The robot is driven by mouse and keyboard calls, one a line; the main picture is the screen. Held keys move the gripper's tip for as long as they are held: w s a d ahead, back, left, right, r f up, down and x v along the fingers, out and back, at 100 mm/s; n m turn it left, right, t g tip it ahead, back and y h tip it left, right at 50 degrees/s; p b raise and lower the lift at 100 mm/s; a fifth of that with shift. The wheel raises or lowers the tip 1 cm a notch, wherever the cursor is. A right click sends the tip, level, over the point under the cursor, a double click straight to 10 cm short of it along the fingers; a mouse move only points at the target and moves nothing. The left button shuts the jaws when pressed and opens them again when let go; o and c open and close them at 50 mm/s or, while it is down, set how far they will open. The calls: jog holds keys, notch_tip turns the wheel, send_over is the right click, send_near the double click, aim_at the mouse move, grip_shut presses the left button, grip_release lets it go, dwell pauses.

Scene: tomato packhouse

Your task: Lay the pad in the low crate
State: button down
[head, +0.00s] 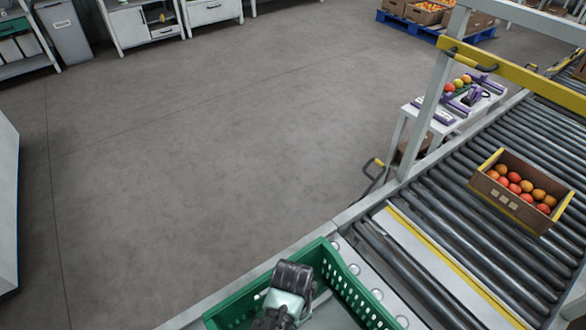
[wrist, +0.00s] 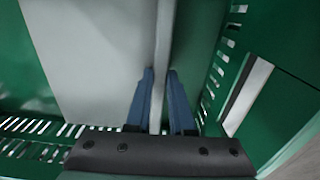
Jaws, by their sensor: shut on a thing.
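The low crate (head: 343,282) is green with slotted walls and stands at the bottom of the head view. Its walls also surround my gripper in the wrist view (wrist: 290,103). My gripper (wrist: 160,72) has its two blue fingers on either side of the thin pale edge of the pad (wrist: 95,55). The pad is a flat, light grey sheet that fills the left and middle of the wrist view, within the crate walls. In the head view my gripper is over the crate, and my own wrist hides most of the fingers. Whether the pad touches the crate floor cannot be told.
The crate stands beside a roller conveyor (head: 475,205). A cardboard box of tomatoes (head: 495,195) sits on the rollers to the right. A white side table (head: 445,122) with purple tools and fruit stands behind. A pale post with a yellow rail rises near it. The floor at left is clear.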

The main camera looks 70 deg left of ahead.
jog(key=shift+f+b, duration=0.3)
jog(key=shift+f, duration=1.15)
jog(key=shift+f, duration=0.1)
jog(key=c, duration=0.8)
grip_release()
notch_tip(320, 180, up, 12)
jog(key=p, duration=0.3)
jog(key=shift+w+r, duration=0.1)
jog(key=shift+r, duration=0.1)
